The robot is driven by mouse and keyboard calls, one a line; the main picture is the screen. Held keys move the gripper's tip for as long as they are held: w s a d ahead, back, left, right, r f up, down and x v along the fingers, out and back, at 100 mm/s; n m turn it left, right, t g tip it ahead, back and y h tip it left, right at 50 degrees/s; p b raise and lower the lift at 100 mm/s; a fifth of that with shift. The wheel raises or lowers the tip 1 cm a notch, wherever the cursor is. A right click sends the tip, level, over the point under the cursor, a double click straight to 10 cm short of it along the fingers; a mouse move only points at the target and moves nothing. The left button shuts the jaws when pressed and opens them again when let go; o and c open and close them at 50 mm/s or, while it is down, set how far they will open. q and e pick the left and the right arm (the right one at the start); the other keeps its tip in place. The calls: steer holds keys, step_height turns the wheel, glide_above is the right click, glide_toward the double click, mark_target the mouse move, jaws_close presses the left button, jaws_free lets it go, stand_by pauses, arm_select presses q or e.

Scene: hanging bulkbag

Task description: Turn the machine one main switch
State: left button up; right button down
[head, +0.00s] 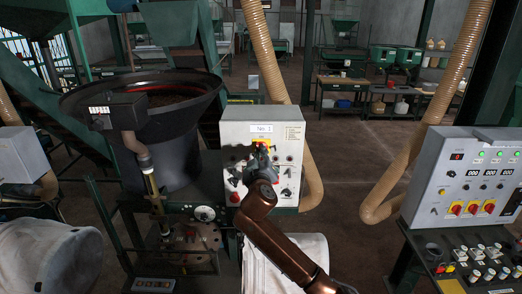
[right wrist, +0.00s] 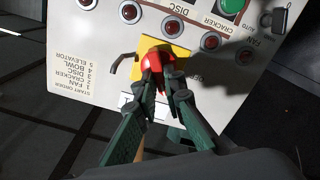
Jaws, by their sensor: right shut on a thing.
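The machine one control box (head: 286,150) is a grey-white panel labelled No 1 in the head view. Its main switch is a red knob on a yellow plate near the top middle. In the right wrist view the red knob (right wrist: 155,54) and the yellow plate (right wrist: 180,48) show upside down. My right gripper (right wrist: 164,80) is shut on the red knob, its green-grey fingers on either side of it. In the head view my right gripper (head: 261,158) covers most of the switch. My left gripper is not in view.
Indicator lamps (right wrist: 171,26), a green button (right wrist: 231,7) and a selector (right wrist: 266,20) surround the switch. A dark round bowl (head: 150,135) stands left of the box. A tan hose (head: 267,60) runs behind it. Another control panel (head: 465,165) stands at the right.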

steer(key=shift+a+f+n+p, duration=0.15)
steer(key=shift+n+p, duration=1.35)
steer(key=shift+n, duration=1.3)
steer(key=shift+a+f+n+p, duration=0.15)
steer(key=shift+n+p, duration=1.3)
steer(key=shift+n, duration=1.35)
steer(key=shift+d, duration=0.1)
steer(key=shift+f, duration=0.1)
steer(key=c, duration=2)
jaws_free()
steer(key=shift+s, duration=0.15)
